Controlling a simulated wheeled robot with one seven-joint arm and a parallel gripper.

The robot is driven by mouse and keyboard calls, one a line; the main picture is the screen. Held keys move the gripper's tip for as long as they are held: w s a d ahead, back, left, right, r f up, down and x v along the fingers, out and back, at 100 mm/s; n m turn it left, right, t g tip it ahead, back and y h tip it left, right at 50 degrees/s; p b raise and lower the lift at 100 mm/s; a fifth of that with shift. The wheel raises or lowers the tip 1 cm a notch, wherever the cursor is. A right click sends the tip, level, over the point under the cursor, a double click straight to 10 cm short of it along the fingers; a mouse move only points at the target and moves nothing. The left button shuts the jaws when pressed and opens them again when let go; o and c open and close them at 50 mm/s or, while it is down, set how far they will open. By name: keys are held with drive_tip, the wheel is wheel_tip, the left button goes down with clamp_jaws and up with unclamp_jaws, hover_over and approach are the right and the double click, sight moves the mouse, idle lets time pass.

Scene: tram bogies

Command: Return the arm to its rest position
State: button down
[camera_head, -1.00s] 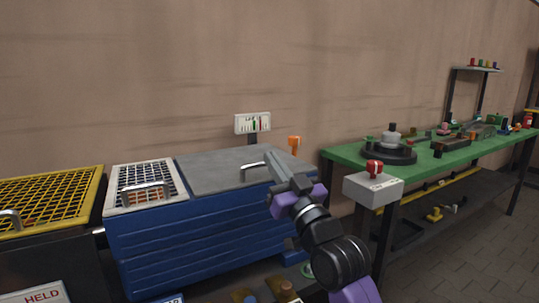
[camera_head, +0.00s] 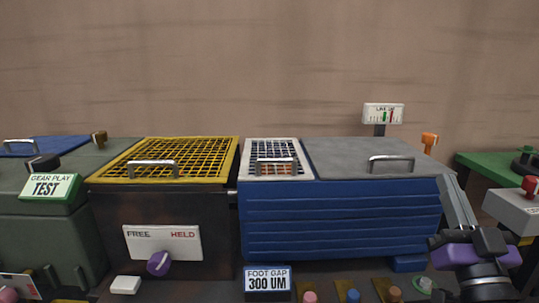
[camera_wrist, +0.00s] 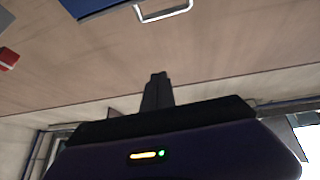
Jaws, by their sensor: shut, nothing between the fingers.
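My gripper (camera_head: 452,192) shows at the lower right of the head view, beside the right end of the blue ribbed chest (camera_head: 340,222). In the wrist view my gripper's fingers (camera_wrist: 158,78) are together, with nothing between them. They point toward the plain wall. My arm's purple and black wrist part shows below the fingers in the head view, and the rest of the arm is out of the picture.
The chest has a grey lid (camera_head: 350,155) with a handle and a white mesh lid (camera_head: 272,157). Left stand a yellow mesh-topped box (camera_head: 165,160) and a green box (camera_head: 60,225). A green table (camera_head: 485,168) and grey button box (camera_head: 515,208) are at right.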

drive_tip(key=s+a+f+m+g+h, duration=0.1)
drive_tip(key=s+a+f+g, duration=0.15)
drive_tip(key=s+f, duration=0.6)
drive_tip(key=s+a+f+m+g+h, duration=0.1)
drive_tip(key=s+a+f+m+h, duration=0.15)
drive_tip(key=s+f, duration=0.65)
drive_tip(key=s+a+f+n+g+y, duration=0.3)
drive_tip(key=s+f, duration=0.4)
drive_tip(key=s, duration=0.3)
drive_tip(key=s+a+f+n+g+y, duration=0.3)
drive_tip(key=s+f, duration=0.3)
drive_tip(key=s, duration=0.5)
wheel_tip(320, 180, up, 25)
drive_tip(key=p, duration=2.5)
drive_tip(key=shift+a, duration=0.3)
drive_tip(key=shift+s+r, duration=0.1)
